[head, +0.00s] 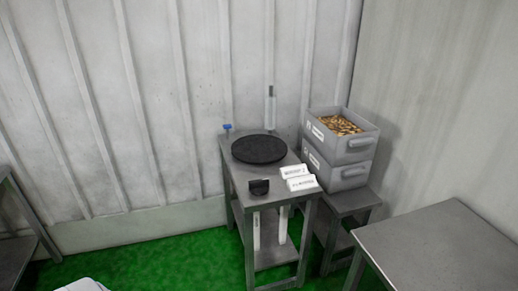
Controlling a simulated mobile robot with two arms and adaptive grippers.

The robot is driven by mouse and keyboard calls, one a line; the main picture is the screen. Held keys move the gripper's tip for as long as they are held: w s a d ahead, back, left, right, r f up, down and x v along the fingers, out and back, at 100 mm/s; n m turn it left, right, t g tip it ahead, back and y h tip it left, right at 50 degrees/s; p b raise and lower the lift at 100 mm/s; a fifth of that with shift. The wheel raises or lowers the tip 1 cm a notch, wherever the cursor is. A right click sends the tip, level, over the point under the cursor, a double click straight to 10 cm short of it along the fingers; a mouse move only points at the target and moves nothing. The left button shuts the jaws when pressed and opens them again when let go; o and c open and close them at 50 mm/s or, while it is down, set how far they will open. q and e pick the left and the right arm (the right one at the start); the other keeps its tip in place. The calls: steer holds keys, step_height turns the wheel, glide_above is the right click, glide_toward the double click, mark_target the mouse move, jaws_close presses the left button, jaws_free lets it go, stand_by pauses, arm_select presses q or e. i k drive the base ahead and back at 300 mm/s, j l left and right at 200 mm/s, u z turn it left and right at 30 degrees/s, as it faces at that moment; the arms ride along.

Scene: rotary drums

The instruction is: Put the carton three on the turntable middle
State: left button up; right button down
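A black round turntable (259,149) lies flat on a small grey metal table (232,172) against the back wall. Its top is bare. Two small white boxes with dark print lie at the table's right front: a rear box (293,171) and a front box (300,184). They are close together, beside the turntable and off it. The print is too small to read surely, so I cannot tell which, if either, is carton three.
A small black object (259,187) stands at the table's front edge, a blue-topped item (227,127) at its back left. Two stacked grey bins (352,151), the upper full of brown pieces, stand right on a low table. An empty grey table (440,250) is front right. Green floor (150,262) is open at left.

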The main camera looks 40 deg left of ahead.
mark_target(260, 147)
steer(key=j+u, duration=0.15)
steer(key=u, duration=0.2)
steer(key=j+u, duration=0.15)
steer(key=u, duration=0.15)
steer(key=i+j+u, duration=0.2)
steer(key=j, duration=0.25)
steer(key=i+j+u, duration=0.15)
steer(key=i+j, duration=0.15)
steer(key=j, duration=0.15)
steer(key=i+j+u, duration=0.2)
steer(key=i+j, duration=0.3)
steer(key=j, duration=0.15)
steer(key=i+j, duration=0.35)
steer(key=j, duration=0.15)
